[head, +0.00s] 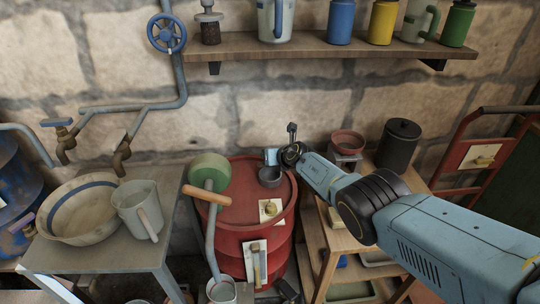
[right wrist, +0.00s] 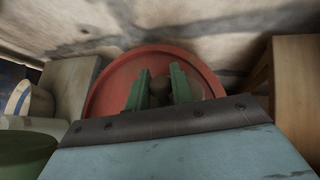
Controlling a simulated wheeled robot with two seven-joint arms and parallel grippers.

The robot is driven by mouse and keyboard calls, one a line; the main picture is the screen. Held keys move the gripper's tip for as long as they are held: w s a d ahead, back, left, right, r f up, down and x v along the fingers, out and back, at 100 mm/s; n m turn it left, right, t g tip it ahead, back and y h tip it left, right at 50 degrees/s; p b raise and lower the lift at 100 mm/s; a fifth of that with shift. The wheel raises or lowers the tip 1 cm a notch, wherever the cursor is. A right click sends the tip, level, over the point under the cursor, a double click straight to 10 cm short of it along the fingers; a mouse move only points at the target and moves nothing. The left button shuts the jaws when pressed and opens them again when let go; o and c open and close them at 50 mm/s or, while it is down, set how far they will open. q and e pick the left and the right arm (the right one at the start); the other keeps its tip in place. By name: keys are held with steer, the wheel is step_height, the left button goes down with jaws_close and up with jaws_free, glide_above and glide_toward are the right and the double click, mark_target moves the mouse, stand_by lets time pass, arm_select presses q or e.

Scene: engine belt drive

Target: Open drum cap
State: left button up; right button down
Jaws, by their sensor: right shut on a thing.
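The red drum (head: 227,205) stands upright against the stone wall. Its round top also shows in the right wrist view (right wrist: 104,92). My right gripper (right wrist: 158,88) is over the drum top, its green fingers closed on either side of a small dark round cap (right wrist: 159,89). In the head view my right arm comes in from the right, and its fingertips are not clearly seen. A short dark cylindrical piece (head: 270,177) is at the drum top just below the hand; I cannot tell whether it is the same cap. My left gripper is not in view.
A green-headed pump with a wooden handle (head: 207,197) stands close at the drum's front left. A grey table with a bowl (head: 80,212) and a mug (head: 137,208) is at left. A wooden stand (head: 330,247) is at right. A shelf (head: 300,45) crosses the wall above.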

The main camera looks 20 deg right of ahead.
steer(key=shift+d, duration=0.1)
stand_by(0.3)
steer(key=c, duration=1.3)
jaws_free()
steer(key=shift+s+r+p, duration=0.2)
steer(key=shift+p, duration=0.35)
steer(key=p+v, duration=0.4)
steer(key=p, duration=0.3)
steer(key=shift+s+d+r, duration=0.1)
steer(key=shift+s+r, duration=0.05)
steer(key=shift+r, duration=0.15)
steer(key=p+v, duration=0.8)
steer(key=p, duration=0.2)
steer(key=shift+s, duration=0.25)
steer(key=shift+d+f, duration=0.1)
steer(key=shift+f, duration=0.05)
